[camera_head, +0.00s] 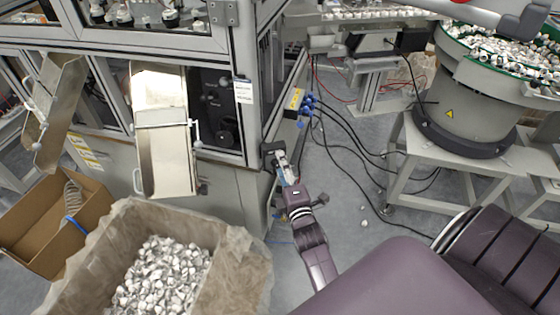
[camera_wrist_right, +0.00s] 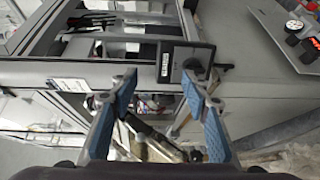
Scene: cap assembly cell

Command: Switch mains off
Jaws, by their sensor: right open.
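A dark box (camera_head: 273,147) sits on the machine's corner, just beyond my right gripper (camera_head: 283,169). It looks like the mains switch, though I cannot be sure. In the right wrist view the dark box (camera_wrist_right: 170,63) has a pale label and a small knob-like part at its right; the switch position cannot be read. My right gripper (camera_wrist_right: 156,80) is open with blue-padded fingers and nothing held between them. The box lies beyond the fingertips, nearer the right finger; contact cannot be told. My left gripper is not in view.
A lined carton (camera_head: 245,262) of small pale parts stands at lower left. A metal chute (camera_head: 165,165) hangs above it. Black cables (camera_head: 350,140) run across the floor from blue plugs (camera_head: 308,103). A bowl feeder (camera_head: 460,105) stands at right.

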